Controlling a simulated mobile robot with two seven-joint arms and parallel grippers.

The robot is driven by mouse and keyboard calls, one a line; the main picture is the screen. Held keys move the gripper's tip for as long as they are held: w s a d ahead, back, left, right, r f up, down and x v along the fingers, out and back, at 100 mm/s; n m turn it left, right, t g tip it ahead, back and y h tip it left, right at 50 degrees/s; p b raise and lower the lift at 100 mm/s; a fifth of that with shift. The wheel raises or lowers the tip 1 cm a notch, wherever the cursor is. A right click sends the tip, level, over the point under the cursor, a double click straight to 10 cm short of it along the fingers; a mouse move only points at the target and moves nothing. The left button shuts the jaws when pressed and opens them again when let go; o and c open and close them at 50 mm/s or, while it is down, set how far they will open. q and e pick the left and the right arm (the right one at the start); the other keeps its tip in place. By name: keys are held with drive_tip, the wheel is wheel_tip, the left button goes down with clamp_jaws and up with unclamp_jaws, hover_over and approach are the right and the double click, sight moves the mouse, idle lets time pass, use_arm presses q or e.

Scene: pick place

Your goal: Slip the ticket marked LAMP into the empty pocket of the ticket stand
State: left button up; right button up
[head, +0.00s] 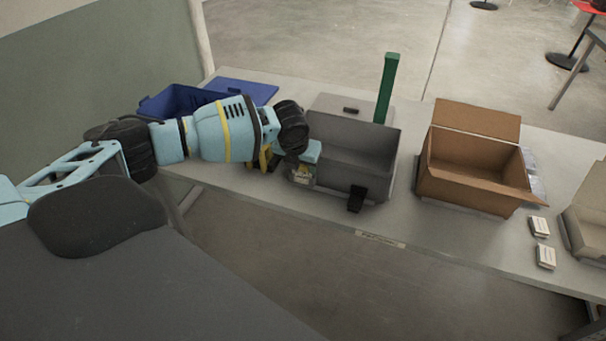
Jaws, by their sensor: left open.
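My left gripper (288,165) is open at the left front corner of a grey bin, partly hidden by its own wrist. I cannot tell whether it touches the bin. Two small white cards or packs (540,227) with fine print lie at the right of the table, one in front of the other. Their print is too small to read, so I cannot tell whether either says LAMP. I cannot make out a ticket stand or its pockets. My right gripper is not in view.
On the grey table (450,238) stand a blue bin (165,103), the open grey bin (352,168), an open cardboard box (470,182) and a pale box (588,222) at the right edge. A green post (387,88) rises behind the grey bin.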

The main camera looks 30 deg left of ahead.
use_arm(q)
drive_tip(key=shift+f, duration=0.15)
drive_tip(key=shift+s, duration=0.1)
drive_tip(key=c, duration=0.7)
drive_tip(key=shift+f, duration=0.1)
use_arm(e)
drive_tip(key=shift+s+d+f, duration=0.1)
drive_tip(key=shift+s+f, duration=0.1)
use_arm(q)
wheel_tip(320, 180, up, 6)
drive_tip(key=p, duration=0.3)
drive_tip(key=shift+r, duration=0.2)
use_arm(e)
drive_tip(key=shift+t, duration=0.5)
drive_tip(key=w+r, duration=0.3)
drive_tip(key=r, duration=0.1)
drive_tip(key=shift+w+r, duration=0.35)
use_arm(q)
drive_tip(key=shift+f, duration=0.1)
